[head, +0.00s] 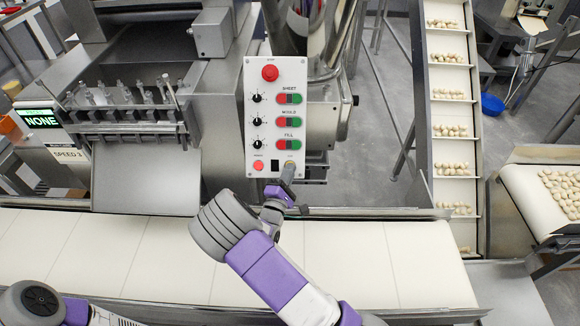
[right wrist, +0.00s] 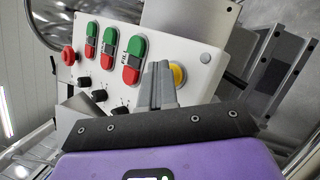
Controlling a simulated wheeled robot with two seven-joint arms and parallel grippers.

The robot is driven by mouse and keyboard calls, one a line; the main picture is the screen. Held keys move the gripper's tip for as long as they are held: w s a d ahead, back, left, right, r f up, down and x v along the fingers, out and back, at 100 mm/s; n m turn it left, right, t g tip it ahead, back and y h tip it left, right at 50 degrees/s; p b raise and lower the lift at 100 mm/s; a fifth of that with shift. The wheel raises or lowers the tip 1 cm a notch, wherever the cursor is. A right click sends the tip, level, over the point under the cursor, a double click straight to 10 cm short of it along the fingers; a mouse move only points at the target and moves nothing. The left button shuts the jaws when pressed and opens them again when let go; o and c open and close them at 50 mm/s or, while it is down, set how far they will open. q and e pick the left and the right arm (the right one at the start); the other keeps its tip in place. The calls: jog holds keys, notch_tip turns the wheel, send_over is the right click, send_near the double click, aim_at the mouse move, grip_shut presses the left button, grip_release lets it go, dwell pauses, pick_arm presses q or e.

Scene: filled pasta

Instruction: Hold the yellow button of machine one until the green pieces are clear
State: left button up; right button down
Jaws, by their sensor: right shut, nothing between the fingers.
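The yellow button (right wrist: 179,75) is at the lower right corner of the white control panel (head: 257,100). In the right wrist view it shows beside my fingertips, partly covered by them. My right gripper (head: 288,172) is shut and empty, with its tips at the button. I cannot tell whether the button is pressed in. The gripper's closed grey fingers also show in the right wrist view (right wrist: 158,84). No green pieces show on the cream belt (head: 350,265), which is bare where visible. My left gripper is out of view; only part of that arm shows at lower left.
The panel has a red stop button (head: 270,72), several knobs and red-green switches. A display (head: 42,121) reads NONE, with SPEED 3 below it. An inclined conveyor (head: 426,120) carries beige pieces in groups. Another belt (head: 520,190) at right holds more beige pieces.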

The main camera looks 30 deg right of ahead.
jog(key=shift+s+r, duration=0.1)
jog(key=shift+s+a+r+p, duration=0.35)
jog(key=shift+s+p, duration=0.15)
jog(key=shift+p, duration=0.1)
jog(key=shift+s+a+r+p, duration=0.55)
jog(key=shift+s+r+p, duration=0.1)
jog(key=shift+s+p, duration=0.2)
jog(key=shift+s+a+r+p, duration=0.55)
jog(key=shift+s+r+p, duration=0.15)
jog(key=shift+s, duration=0.25)
